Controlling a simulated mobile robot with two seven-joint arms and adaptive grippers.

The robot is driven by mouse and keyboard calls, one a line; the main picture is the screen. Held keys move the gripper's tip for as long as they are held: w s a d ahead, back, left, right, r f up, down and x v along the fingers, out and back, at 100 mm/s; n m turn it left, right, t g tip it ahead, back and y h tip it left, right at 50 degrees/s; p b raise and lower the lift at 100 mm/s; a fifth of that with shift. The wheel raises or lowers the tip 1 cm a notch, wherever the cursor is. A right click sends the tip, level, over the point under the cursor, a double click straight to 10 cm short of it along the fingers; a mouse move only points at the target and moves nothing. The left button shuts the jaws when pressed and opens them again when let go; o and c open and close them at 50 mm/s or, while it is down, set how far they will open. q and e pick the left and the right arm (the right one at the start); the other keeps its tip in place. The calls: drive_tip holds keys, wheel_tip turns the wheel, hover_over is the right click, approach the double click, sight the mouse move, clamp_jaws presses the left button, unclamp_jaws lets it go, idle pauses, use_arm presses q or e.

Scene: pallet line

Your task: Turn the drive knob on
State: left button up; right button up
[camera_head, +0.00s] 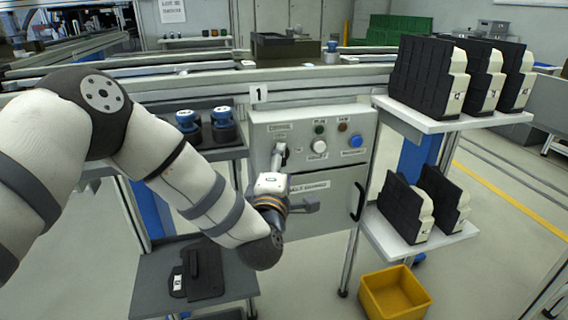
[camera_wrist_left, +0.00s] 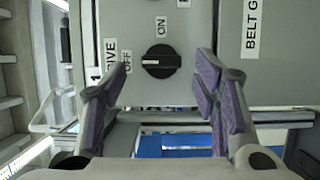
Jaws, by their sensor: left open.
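The drive knob (camera_wrist_left: 161,61) is a black round knob with a raised bar on a grey panel in the left wrist view. Its bar lies across the picture, with a white mark at the left end towards the OFF label (camera_wrist_left: 127,61). The ON label (camera_wrist_left: 161,27) is above it. My left gripper (camera_wrist_left: 160,80) is open, its purple-padded fingers on either side of and slightly below the knob, with nothing between them. In the head view my left gripper (camera_head: 279,158) is at the left part of the control box (camera_head: 335,118) and hides the knob. My right gripper is not in view.
The box also carries a white button (camera_head: 319,147), a blue button (camera_head: 355,141) and small lamps. A belt guarding door with a black handle (camera_head: 358,201) is below. Shelves with black-and-cream parts (camera_head: 425,78) stand right; a yellow bin (camera_head: 394,294) is on the floor.

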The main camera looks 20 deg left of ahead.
sight(284, 158)
use_arm(q)
drive_tip(key=shift+x, duration=1.45)
drive_tip(key=c, duration=1.2)
drive_tip(key=shift+o, duration=0.2)
drive_tip(key=m+g+y+p, duration=0.1)
drive_tip(key=m+g+p, duration=0.1)
drive_tip(key=m, duration=0.2)
drive_tip(key=m+g+y+p, duration=0.1)
drive_tip(key=m+g+p, duration=0.1)
drive_tip(key=m, duration=0.3)
drive_tip(key=m+g+y+p, duration=0.1)
drive_tip(key=m+g+p, duration=0.1)
drive_tip(key=m+p, duration=0.1)
drive_tip(key=shift+w+d+r+m+y+p, duration=0.15)
drive_tip(key=shift+d+r+m+y+p, duration=0.15)
drive_tip(key=shift+m, duration=0.4)
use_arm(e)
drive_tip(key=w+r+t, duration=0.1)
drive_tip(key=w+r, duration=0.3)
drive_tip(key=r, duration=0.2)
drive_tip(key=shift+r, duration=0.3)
use_arm(q)
drive_tip(key=o, duration=1.2)
drive_tip(key=shift+c, duration=0.2)
